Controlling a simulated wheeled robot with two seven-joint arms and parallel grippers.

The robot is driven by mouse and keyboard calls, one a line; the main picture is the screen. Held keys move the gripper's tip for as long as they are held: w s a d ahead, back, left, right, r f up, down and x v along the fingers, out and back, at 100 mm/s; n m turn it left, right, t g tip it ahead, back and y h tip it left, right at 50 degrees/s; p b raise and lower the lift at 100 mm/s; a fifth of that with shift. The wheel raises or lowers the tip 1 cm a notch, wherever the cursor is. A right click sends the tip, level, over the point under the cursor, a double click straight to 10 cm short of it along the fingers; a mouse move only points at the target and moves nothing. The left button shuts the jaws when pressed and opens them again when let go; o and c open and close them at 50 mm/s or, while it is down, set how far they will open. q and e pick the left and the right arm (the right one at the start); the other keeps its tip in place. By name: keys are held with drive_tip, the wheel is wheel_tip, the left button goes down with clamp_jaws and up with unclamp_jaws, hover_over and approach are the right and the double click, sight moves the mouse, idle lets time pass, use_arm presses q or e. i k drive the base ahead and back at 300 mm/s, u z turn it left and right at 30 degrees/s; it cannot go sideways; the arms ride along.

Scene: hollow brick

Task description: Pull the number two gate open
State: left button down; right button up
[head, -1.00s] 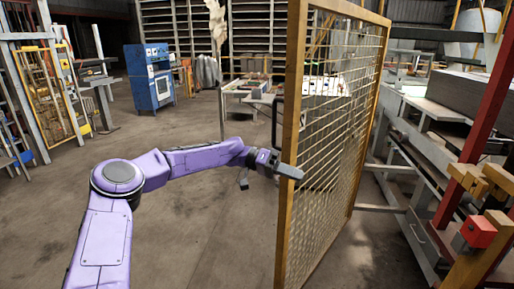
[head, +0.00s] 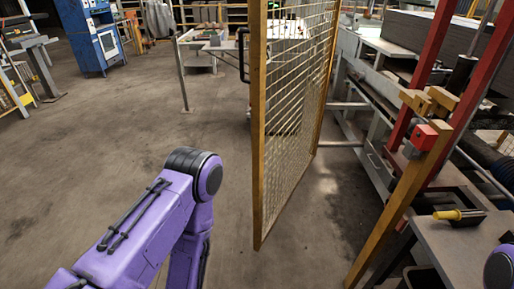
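The gate (head: 258,140) is a tall yellow-framed panel with wire mesh. It stands swung open in the middle of the head view, its near edge toward me and its far edge by the machinery on the right. A black handle (head: 243,55) sticks out from the left side of its near post. No number shows on it. My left arm is folded at the lower left, apart from the gate, and its gripper is out of the picture. Only a small part of my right arm shows at the lower right corner; its gripper is not in view.
A yellow post with a red box (head: 424,138) and a red frame stand right of the opening. A grey bench (head: 456,250) holds a yellow-handled tool (head: 460,214). A blue cabinet (head: 92,40) stands far left. The concrete floor left of the gate is clear.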

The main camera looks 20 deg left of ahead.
sight(261, 51)
drive_tip(key=u, duration=0.15)
drive_tip(key=i, duration=0.85)
drive_tip(key=z, duration=0.35)
